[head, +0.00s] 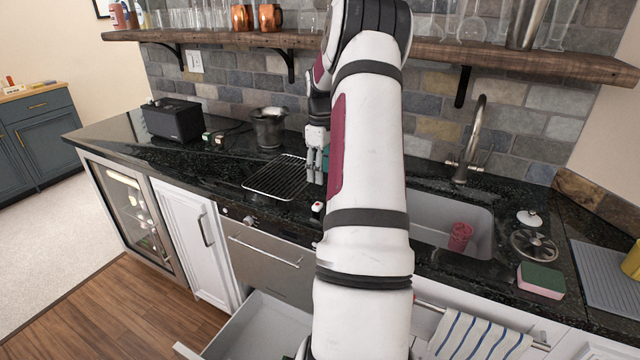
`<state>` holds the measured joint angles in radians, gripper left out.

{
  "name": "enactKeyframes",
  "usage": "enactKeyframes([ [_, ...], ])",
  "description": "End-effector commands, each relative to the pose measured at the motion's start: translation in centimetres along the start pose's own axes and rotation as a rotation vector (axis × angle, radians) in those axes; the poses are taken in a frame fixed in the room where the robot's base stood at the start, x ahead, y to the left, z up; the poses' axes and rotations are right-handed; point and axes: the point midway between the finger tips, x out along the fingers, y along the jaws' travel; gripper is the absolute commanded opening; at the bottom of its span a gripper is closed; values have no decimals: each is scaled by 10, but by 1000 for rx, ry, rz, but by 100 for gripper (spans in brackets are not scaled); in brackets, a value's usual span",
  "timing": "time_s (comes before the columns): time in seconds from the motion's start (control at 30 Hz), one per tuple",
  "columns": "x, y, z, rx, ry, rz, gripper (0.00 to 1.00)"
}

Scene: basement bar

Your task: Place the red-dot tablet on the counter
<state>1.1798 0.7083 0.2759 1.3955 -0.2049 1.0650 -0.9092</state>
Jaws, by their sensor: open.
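A small block with a white and red top (317,207), which looks like the red-dot tablet, sits at the front edge of the black counter (222,178), left of my arm. Its exact contact with the counter is too small to tell. My gripper (315,178) points down over the counter, just behind and above this block and by the right end of a wire rack. Its grey fingers are open and apart from the block. My arm hides part of the gripper and the counter to its right.
A wire rack (279,178), metal pot (268,128) and black speaker (173,119) stand on the counter. The sink (432,218) holds a red cup (460,237). An open drawer (262,326) juts out below. A wooden shelf (225,38) with glassware hangs above.

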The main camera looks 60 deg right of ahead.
Motion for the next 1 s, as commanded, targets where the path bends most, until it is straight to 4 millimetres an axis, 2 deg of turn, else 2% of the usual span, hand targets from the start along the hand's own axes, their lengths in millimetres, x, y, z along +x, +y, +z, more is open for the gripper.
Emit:
enactKeyframes([
  [0.27, -10, -1, -1, -2, 0, 1, 47],
  [0.37, -20, -12, -9, -7, 0, 11, 47],
  [0.43, -36, -30, -22, -16, 1, 29, 47],
  [0.57, -79, -90, -52, -31, 13, 78, 47],
  [0.7, -123, -168, -71, -32, 43, 130, 47],
  [0.87, -161, -256, -70, -27, 100, 171, 47],
  [1.0, -183, -328, -53, -17, 168, 188, 47],
])
